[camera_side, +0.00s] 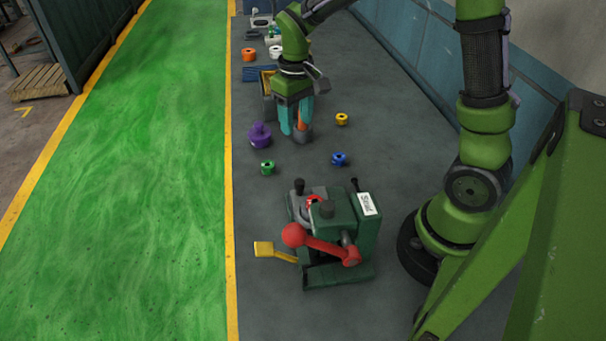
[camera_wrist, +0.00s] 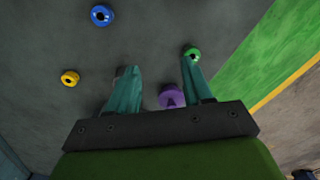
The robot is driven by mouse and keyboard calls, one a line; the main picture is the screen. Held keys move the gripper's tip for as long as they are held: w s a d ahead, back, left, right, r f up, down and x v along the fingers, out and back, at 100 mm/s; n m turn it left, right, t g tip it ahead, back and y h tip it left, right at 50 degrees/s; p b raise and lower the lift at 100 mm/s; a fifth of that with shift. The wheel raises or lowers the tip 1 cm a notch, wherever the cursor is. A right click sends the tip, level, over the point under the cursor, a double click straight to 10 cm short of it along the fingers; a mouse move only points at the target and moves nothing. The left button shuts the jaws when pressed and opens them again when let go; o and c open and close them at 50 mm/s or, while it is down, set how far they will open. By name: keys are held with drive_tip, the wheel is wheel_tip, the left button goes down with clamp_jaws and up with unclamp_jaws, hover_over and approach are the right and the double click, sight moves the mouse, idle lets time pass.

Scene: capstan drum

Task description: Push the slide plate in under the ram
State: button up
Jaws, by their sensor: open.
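The dark green press (camera_side: 362,233) stands at the front of the bench in the side view, with a label reading "Steel". A red lever with a ball (camera_side: 294,235) crosses its front. A grey plate-like part (camera_side: 303,206) with a black knob sits at its back left; I cannot tell for sure that this is the slide plate. The ram is not clear either. My gripper (camera_side: 296,131) points down well behind the press, with teal fingers apart.
A purple knobbed piece (camera_side: 260,136), a green one (camera_side: 267,168), a blue one (camera_side: 339,159) and a yellow one (camera_side: 342,119) lie around my gripper. A yellow-ended handle (camera_side: 264,248) sticks out left of the press. A grey and orange object (camera_side: 303,137) is by my fingertips.

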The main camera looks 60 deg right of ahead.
drive_tip(key=shift+r, duration=0.8)
